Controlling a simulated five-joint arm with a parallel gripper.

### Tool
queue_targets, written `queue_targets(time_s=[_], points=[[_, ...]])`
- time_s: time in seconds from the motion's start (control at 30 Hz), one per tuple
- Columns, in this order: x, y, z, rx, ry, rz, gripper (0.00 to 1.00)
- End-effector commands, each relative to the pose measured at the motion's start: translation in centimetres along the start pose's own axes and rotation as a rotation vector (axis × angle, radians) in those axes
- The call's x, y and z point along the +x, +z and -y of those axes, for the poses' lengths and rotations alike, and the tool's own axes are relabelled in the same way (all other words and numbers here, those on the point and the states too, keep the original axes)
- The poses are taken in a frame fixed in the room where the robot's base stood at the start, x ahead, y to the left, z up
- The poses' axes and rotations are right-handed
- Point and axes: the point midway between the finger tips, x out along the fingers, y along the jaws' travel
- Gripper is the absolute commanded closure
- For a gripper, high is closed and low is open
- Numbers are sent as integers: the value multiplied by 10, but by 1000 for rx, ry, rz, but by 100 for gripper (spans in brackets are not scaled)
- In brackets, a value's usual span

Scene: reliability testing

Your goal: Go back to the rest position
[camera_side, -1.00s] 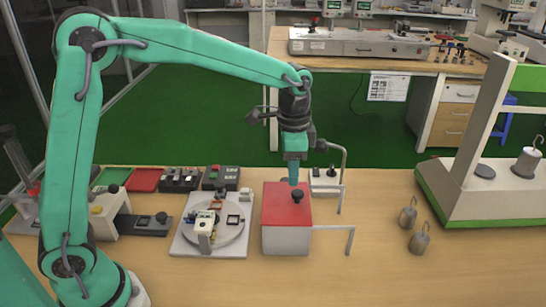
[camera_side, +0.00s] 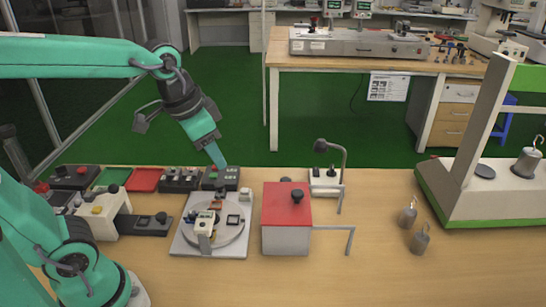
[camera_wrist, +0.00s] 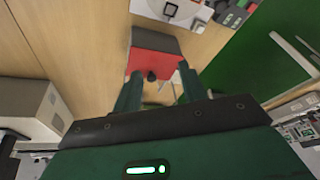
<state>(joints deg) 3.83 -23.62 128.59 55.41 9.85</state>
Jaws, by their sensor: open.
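My gripper (camera_side: 222,163) hangs in the air at the left of the side view, tilted down and to the right, above the back of the table near a dark switch box (camera_side: 221,177). In the wrist view my gripper's two fingers (camera_wrist: 158,90) are apart with nothing between them. The red-topped grey box (camera_side: 287,220) with a black knob stands on the table, apart from my gripper. It also shows beyond the fingers in the wrist view (camera_wrist: 152,65).
A round turntable on a white plate (camera_side: 182,245) lies left of the box. A bent metal lamp (camera_side: 343,165) stands behind it. Two hook weights (camera_side: 420,240) and a green-based stand (camera_side: 480,207) are at the right. The table front (camera_side: 320,285) is clear.

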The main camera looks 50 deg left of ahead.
Motion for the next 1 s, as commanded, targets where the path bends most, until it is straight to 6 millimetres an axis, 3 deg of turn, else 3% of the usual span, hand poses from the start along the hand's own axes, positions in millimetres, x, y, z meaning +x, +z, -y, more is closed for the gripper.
queue_targets(time_s=[0.2,0.43,1.0], points=[[-10,37,2,-114,-23,-74,58],[-11,64,3,-204,-36,-130,58],[-10,73,3,-233,-40,-146,58]])
